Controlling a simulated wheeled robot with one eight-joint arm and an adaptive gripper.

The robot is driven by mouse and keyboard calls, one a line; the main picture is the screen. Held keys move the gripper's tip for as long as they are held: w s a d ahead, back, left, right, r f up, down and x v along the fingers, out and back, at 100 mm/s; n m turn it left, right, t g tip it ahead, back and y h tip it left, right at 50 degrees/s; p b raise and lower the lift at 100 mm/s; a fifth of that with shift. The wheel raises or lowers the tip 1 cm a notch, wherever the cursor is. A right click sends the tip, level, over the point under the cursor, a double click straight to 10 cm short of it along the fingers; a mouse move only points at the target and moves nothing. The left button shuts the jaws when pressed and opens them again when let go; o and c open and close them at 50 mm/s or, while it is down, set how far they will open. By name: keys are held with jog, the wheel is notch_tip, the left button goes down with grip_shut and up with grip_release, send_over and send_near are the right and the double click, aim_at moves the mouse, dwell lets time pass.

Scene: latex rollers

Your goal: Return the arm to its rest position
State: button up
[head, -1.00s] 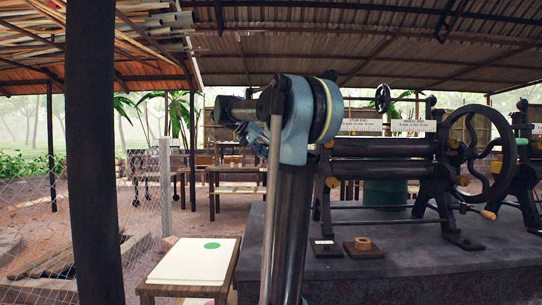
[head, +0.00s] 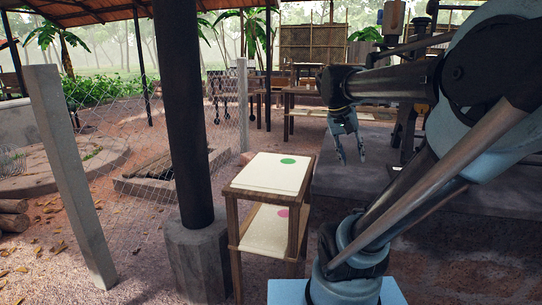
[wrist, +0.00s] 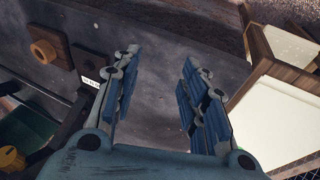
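My gripper (head: 351,161) hangs from my raised arm in the head view, fingers pointing down and apart. It is to the right of the small wooden stand and in front of the dark plinth. In the wrist view my gripper (wrist: 155,85) is open, with nothing between its blue-padded fingers. The arm is bent at the elbow, its links filling the right side of the head view.
A two-tier wooden stand (head: 246,187) has a green dot on top and a pink dot below. A dark post (head: 186,110) stands left of it. The grey plinth (head: 340,180) lies behind my arm.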

jog(key=s+a+f+n+y, duration=0.1)
jog(key=s+a+f+y, duration=0.1)
jog(key=s+f, duration=0.3)
jog(key=s+a+f+n+y, duration=0.2)
jog(key=s+a+f, duration=0.3)
jog(key=f, duration=0.8)
jog(key=shift+s+f+n+t, duration=0.3)
jog(key=shift+s+f+t, duration=0.1)
jog(key=shift+s, duration=0.3)
jog(key=shift+a, duration=0.1)
jog(key=shift+w+f, duration=0.15)
jog(key=shift+w, duration=0.25)
